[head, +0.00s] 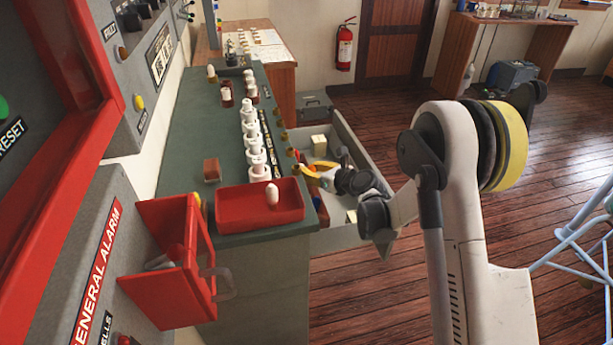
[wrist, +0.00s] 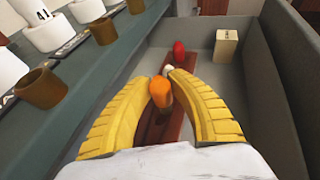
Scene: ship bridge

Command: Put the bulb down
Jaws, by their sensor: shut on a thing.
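My gripper (head: 311,172) has yellow fingers and is over the open grey drawer (head: 362,150) in the head view. In the wrist view my gripper (wrist: 161,86) is shut on a small orange bulb (wrist: 160,92), held between the fingertips. Beneath it in the drawer is a long red-brown holder (wrist: 181,130), with a white-tipped piece (wrist: 168,70) and a red bulb (wrist: 179,52) near its far end. I cannot tell whether the orange bulb touches the holder. A white bulb (head: 272,194) stands in a red tray (head: 232,207) on the console top.
A pale block (wrist: 226,48) stands in the drawer, right of the holder. The green console (head: 195,135) borders the drawer on the left, with brown knobs (wrist: 40,90) and several white numbered pieces (head: 252,135). The red alarm box (head: 165,262) is nearby.

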